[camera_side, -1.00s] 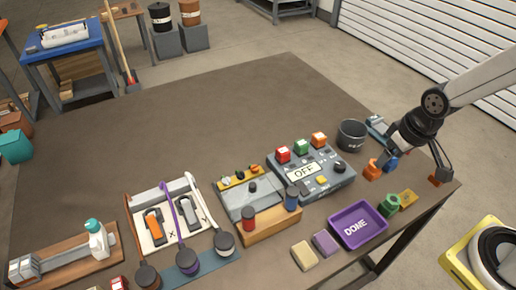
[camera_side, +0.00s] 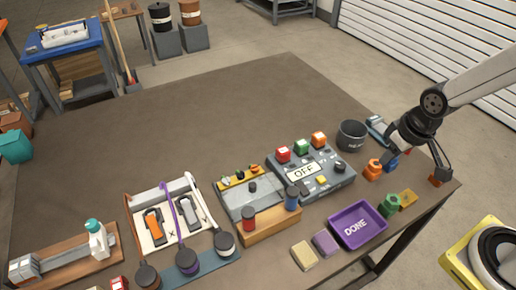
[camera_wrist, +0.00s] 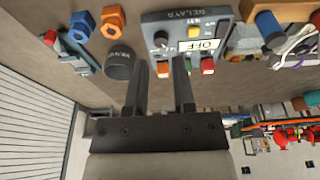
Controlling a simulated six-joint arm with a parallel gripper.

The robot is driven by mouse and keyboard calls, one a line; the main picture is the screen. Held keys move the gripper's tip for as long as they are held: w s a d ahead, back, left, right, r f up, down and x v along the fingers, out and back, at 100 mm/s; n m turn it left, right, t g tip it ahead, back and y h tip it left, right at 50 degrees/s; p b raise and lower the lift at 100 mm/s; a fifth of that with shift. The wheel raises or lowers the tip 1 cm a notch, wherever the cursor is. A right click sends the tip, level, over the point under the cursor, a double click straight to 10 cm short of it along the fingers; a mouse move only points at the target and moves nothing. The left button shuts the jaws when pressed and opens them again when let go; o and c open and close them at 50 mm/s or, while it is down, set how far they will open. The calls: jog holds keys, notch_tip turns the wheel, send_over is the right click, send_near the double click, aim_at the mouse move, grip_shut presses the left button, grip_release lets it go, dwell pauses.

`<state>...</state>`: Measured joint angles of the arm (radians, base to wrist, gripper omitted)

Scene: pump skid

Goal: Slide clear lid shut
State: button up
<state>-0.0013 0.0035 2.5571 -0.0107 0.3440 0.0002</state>
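A low grey tray (camera_side: 250,205) stands mid-table in the side view, with a yellow strip along its back and a small dark knob on its pale top. That top may be the clear lid; I cannot tell how far it is shut. My gripper (camera_side: 412,172) is at the right end of the table, well to the right of the tray. In the wrist view my gripper (camera_wrist: 160,68) shows two dark fingers apart with nothing between them. The tray cannot be made out clearly in the wrist view.
The control box marked OFF (camera_side: 314,175) and a dark bin (camera_side: 351,135) stand between tray and gripper. A wooden block (camera_side: 268,224) with red and blue cylinders borders the tray's front. Orange (camera_side: 373,170) and blue nuts lie near my gripper. The table's back is clear.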

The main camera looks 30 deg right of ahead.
jog(key=shift+w, duration=0.25)
grip_shut()
jog(key=w+a+f+n+t+y, duration=0.15)
jog(key=w+a+n+t, duration=0.35)
jog(key=w+n, duration=0.65)
jog(key=a+f+n+g+y, duration=0.4)
jog(key=a+n+y, duration=0.1)
jog(key=a+n, duration=0.5)
jog(key=shift+a+g, duration=0.4)
jog(key=shift+a, duration=0.8)
